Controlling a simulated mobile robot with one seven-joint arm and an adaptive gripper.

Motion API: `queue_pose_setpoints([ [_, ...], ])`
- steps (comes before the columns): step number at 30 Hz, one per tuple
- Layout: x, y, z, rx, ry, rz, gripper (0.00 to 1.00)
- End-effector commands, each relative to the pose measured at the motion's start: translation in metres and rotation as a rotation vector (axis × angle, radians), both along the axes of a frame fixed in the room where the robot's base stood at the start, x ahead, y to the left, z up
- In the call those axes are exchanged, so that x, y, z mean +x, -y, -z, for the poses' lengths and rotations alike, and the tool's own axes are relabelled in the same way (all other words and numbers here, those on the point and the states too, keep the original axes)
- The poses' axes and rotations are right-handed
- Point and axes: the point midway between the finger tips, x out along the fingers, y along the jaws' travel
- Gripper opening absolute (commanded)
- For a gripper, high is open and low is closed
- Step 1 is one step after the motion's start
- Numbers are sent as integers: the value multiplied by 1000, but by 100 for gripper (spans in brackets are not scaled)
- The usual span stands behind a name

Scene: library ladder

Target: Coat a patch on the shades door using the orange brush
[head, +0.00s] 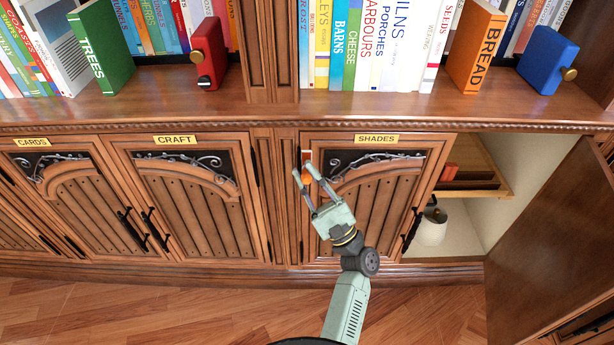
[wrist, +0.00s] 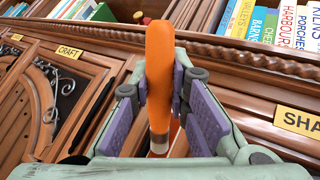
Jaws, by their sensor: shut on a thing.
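The shades door (head: 378,215) is shut, with a yellow SHADES label (head: 377,139) above it. The label also shows at the right of the wrist view (wrist: 301,122). My gripper (head: 304,172) is at the door's upper left corner and shut on the orange brush (head: 306,179). In the wrist view the brush's orange handle (wrist: 159,60) stands upright between the purple finger pads, with its pale ferrule low. A small pale spot with a reddish edge (head: 306,154) shows just beyond the fingertips; I cannot tell whether it is coated.
A ledge (head: 200,100) with books runs above. The floor at left is clear.

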Motion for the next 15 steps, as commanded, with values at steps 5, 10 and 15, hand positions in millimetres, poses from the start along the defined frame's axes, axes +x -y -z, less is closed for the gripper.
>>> queue_pose_setpoints([
  [5,0,0,-18,0,2,0,0],
  [10,1,0,-34,0,2,0,0],
  [15,1,0,-40,0,1,0,0],
])
